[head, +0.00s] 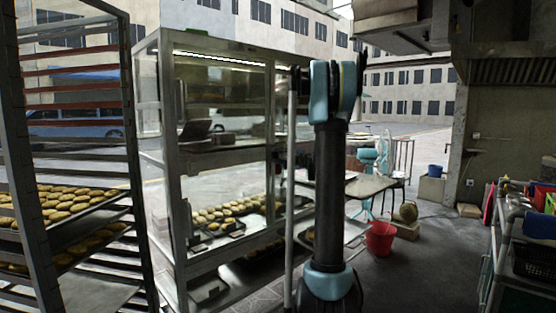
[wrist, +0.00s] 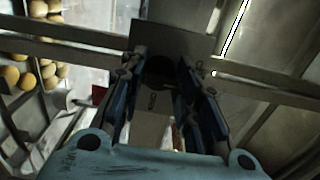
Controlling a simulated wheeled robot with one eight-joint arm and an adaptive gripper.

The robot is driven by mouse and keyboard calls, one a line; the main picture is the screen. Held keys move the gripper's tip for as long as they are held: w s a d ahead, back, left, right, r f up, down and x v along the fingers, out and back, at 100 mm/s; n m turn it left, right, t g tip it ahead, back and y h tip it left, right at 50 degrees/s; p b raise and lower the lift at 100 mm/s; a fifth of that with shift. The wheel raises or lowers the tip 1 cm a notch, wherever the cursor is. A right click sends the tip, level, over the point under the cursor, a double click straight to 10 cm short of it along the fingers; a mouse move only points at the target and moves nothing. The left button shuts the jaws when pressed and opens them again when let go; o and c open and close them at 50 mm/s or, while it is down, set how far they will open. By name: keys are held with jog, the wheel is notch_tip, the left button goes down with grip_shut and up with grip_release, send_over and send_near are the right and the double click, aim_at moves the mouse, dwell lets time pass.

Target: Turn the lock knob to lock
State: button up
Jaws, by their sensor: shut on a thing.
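The lock knob (wrist: 159,70) is a dark, round shape on a flat grey metal plate (wrist: 172,40) in the wrist view. My gripper (wrist: 161,76) has one finger on each side of the knob and is shut on it. The knob's mark and exact turn angle are too dark to read. In the head view my arm stands in front of the glass-sided metal cabinet (head: 172,165), near its right front post. The knob and the fingertips cannot be made out there.
A rack (head: 30,150) with trays of round buns stands at the left. A table (head: 365,187) and a red bucket (head: 380,240) stand behind my arm to the right. A cart (head: 495,260) is at the far right. Open floor lies between.

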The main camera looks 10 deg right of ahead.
jog(key=shift+s+a+f, duration=0.1)
jog(key=shift+s+f, duration=0.05)
dwell(0.3)
jog(key=o, duration=1.1)
jog(key=shift+c, duration=0.2)
jog(key=shift+s+d, duration=0.15)
jog(key=shift+d, duration=0.1)
jog(key=v, duration=1.1)
jog(key=shift+s, duration=0.1)
